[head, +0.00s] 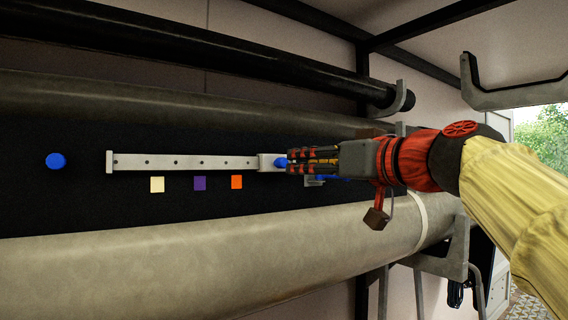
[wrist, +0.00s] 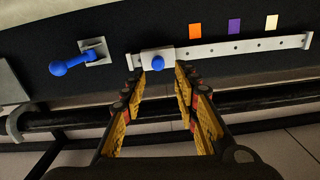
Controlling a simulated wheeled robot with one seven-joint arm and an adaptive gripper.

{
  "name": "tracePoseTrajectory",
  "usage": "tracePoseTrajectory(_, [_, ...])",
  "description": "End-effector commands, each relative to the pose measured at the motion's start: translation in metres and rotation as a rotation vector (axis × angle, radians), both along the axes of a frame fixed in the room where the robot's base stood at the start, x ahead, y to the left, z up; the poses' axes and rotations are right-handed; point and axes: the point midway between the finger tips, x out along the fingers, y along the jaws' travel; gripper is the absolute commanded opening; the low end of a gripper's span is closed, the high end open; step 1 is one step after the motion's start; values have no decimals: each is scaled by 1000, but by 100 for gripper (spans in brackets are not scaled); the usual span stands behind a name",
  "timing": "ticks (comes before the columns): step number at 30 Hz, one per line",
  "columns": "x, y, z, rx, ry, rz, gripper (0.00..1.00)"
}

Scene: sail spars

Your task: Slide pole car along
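The pole car (head: 266,161) is a light grey block with a blue knob (head: 280,162), at the right end of a grey horizontal rail (head: 190,162) on a black panel. In the wrist view the car (wrist: 147,55) is at the rail's left end, its knob (wrist: 158,63) facing me. My gripper (head: 291,160) is at the knob from the right in the head view. In the wrist view my gripper (wrist: 158,68) is open, one finger each side of the knob, with gaps visible. I cannot tell how far the tips reach past the knob.
Orange (head: 236,182), purple (head: 199,183) and cream (head: 157,185) squares lie along the rail's lower side. A blue button (head: 55,161) is far left. A blue lever (wrist: 70,66) is beside the car. Large spars run above and below (head: 200,265).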

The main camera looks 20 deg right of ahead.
Motion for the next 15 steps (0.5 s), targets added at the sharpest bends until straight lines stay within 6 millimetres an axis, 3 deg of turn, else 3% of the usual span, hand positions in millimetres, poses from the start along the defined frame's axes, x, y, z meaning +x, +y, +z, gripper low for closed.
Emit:
tracePoseTrajectory(10, [2, 1, 1, -95, -40, 6, 30])
tracePoseTrajectory(15, [13, 5, 2, -94, -38, 7, 30])
